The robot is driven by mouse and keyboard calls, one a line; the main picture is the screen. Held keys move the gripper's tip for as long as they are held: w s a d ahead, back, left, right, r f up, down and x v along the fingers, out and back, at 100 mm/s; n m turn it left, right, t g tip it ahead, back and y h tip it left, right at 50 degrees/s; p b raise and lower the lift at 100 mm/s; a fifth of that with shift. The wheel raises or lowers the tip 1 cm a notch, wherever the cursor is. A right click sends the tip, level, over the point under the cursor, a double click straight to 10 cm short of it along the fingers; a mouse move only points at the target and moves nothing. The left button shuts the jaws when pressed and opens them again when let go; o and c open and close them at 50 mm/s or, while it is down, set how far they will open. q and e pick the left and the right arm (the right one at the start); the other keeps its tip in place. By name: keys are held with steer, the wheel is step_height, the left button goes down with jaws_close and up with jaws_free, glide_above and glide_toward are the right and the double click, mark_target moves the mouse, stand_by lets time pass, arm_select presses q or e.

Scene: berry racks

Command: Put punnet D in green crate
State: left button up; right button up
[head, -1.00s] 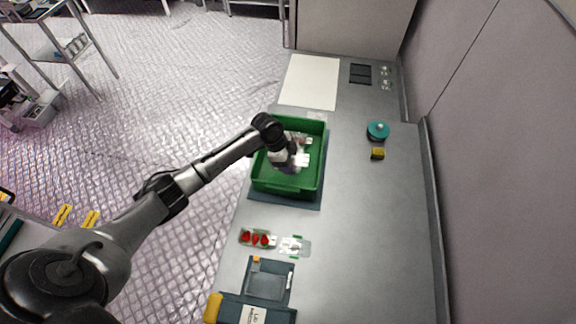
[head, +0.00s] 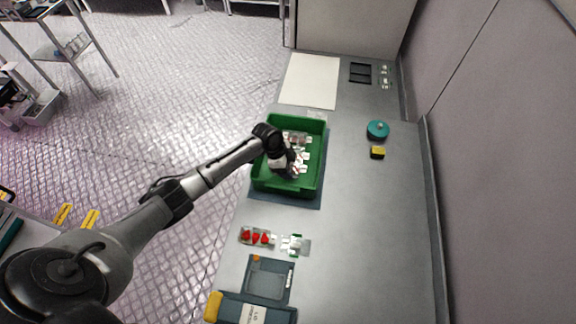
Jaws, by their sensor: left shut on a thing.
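The green crate (head: 289,189) stands on a dark mat on the grey counter. Several clear and white punnet-like items lie inside it, partly hidden by my arm. My left gripper (head: 288,170) is down inside the crate and shut on a punnet, which is mostly hidden under the wrist. I cannot read a letter on it. My right gripper is not in view.
A dark scale-like device (head: 269,279) and a labelled box (head: 252,313) are at the near edge. A teal round object (head: 378,130) and a yellow block (head: 377,153) stand right of the crate.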

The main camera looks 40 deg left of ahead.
arm_select(q)
steer(key=shift+f, duration=0.4)
steer(key=o, duration=1)
steer(key=shift+c, duration=0.2)
